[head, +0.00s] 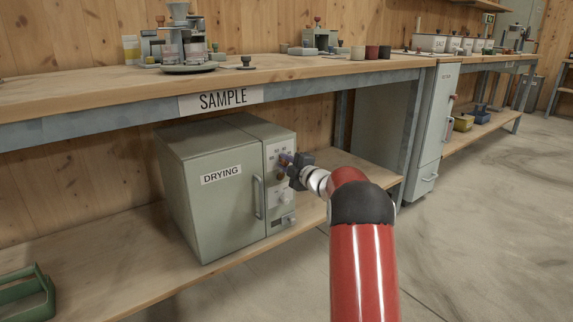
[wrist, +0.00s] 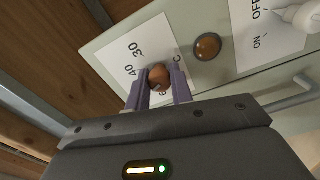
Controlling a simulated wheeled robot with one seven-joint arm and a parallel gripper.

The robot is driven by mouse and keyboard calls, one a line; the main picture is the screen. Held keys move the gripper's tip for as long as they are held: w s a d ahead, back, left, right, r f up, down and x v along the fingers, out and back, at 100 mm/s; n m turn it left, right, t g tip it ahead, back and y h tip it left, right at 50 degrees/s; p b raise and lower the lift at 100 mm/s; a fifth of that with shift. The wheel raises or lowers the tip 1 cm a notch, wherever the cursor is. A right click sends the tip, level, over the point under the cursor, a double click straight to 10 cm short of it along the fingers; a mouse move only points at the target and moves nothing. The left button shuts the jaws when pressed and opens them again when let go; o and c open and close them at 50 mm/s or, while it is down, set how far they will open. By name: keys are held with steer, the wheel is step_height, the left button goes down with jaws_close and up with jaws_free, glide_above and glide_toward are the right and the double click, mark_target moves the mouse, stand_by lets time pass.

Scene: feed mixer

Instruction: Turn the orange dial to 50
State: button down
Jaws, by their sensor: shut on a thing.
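The orange dial (wrist: 159,75) sits on a white scale plate (wrist: 128,53) with "30" and "40" readable in the wrist view; other marks are partly covered by the fingers. My gripper (wrist: 160,86) is shut on the dial, one purple finger on each side. In the head view my gripper (head: 286,161) reaches the control panel of the grey "DRYING" oven (head: 205,200) and mostly hides the dial. Which value the dial points to cannot be read.
An amber round lamp (wrist: 207,46) is beside the dial. An "ON/OFF" plate with a pale switch (wrist: 300,15) lies beyond it. The oven handle (head: 258,197) is left of the panel. The oven stands on a low shelf under the bench (head: 100,88). A green rack (head: 28,295) is at far left.

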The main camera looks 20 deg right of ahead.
steer(key=shift+f, duration=0.1)
steer(key=c, duration=1.2)
jaws_free()
steer(key=shift+c, duration=0.2)
steer(key=v, duration=0.8)
